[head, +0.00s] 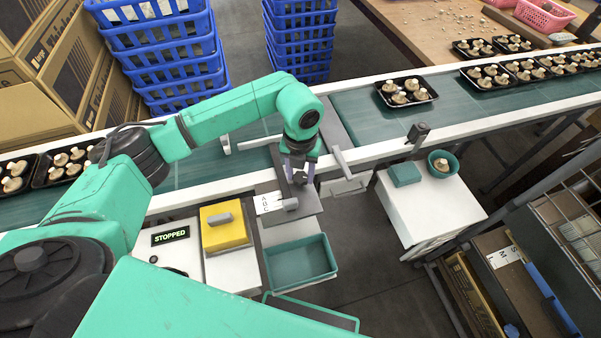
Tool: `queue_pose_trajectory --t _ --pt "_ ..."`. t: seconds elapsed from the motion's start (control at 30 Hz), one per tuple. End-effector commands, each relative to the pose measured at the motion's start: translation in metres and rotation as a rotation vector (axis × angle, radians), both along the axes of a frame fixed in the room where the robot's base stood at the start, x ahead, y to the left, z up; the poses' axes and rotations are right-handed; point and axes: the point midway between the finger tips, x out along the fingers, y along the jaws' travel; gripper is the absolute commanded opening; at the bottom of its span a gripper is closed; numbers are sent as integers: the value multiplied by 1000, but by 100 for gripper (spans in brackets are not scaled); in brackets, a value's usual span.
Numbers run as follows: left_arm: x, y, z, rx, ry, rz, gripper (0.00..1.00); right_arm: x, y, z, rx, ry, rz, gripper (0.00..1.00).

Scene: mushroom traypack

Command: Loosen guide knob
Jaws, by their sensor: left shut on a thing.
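My left gripper (299,178) points down over a grey plate (308,206) at the near side of the conveyor. Its fingers are shut on a small grey knob (300,178), which they mostly hide; I take it to be the guide knob. Whether it is turned cannot be told. A white guide bar (258,142) shows left of the gripper and another (341,158) to its right, over the green belt (350,118). A card with letters (268,202) and a grey cylindrical part (290,204) sit just nearer. My right gripper is not in view.
An empty teal bin (300,262) stands below the plate. A mushroom tray (407,101) rests on the belt to the right. A white cabinet (428,205) carries a teal box and bowl.

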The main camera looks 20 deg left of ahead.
Motion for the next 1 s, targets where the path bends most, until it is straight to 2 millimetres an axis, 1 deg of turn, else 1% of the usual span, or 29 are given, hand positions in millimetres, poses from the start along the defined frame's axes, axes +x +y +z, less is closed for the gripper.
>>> queue_pose_trajectory --t 0.03,0.43,0.47,0.5,0.53,0.83,0.93,1.0 --pt "3 0 3 -2 -9 7 0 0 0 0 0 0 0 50" --pt "3 0 3 -2 -10 13 0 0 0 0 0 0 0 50" --pt "3 0 3 -2 -10 13 60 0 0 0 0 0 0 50" --pt "3 0 3 -2 -10 12 75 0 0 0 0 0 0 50" --pt "3 0 3 -2 -9 12 79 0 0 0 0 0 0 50" --pt "1 0 2 -1 -4 10 79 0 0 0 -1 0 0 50" --pt "2 0 11 -2 -6 10 79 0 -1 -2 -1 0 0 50" --pt "2 0 24 -2 -8 9 79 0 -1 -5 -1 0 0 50"
